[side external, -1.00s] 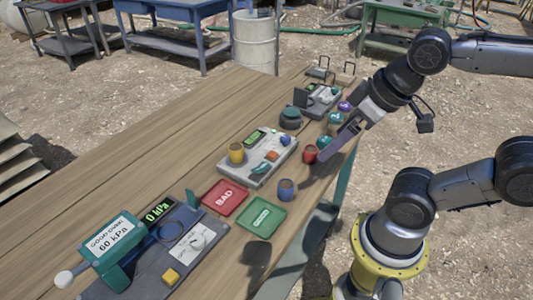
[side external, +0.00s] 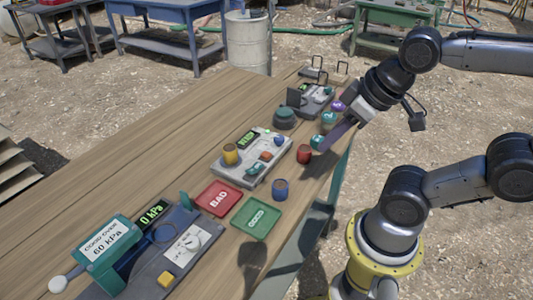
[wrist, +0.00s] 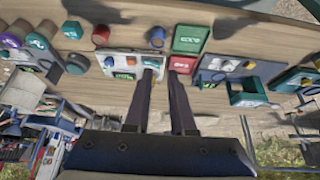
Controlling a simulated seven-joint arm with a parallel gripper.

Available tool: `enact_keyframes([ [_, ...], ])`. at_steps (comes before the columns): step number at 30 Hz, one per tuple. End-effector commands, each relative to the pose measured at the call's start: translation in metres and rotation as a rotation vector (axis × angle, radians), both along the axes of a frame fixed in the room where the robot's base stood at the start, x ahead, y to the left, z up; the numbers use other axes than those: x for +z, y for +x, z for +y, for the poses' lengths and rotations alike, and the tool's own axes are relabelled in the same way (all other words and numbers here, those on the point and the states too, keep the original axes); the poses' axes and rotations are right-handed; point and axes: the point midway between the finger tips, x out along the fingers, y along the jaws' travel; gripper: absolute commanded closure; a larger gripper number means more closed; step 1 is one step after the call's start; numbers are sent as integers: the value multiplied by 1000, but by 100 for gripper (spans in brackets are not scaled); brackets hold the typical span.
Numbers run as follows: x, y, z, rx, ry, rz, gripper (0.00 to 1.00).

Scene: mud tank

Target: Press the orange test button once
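The orange test button (side external: 266,156) is a small knob on the grey test box (side external: 226,170) in the middle of the bench, between a blue knob and a teal one. The same box, with its green display, shows in the wrist view (wrist: 110,56). My gripper (side external: 324,148) hangs to the right of the box, over the bench's right side, apart from the button. In the wrist view, its two long dark fingers (wrist: 166,66) stand apart with an empty gap.
A red mug (side external: 304,154) and a blue mug (side external: 280,190) stand to the right of the box. Red BAD (side external: 217,198) and green (side external: 256,218) trays lie nearer. Teal and purple pieces sit close by my gripper. Bare bench lies left.

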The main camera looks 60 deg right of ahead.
Motion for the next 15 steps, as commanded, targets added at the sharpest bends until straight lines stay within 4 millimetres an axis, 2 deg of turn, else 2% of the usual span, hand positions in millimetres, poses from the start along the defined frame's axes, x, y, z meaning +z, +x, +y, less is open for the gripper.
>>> enact_keyframes([
  [1,0,0,0,0,0,0,88],
  [3,0,0,0,0,0,0,100],
  [15,0,0,0,0,0,0,100],
])
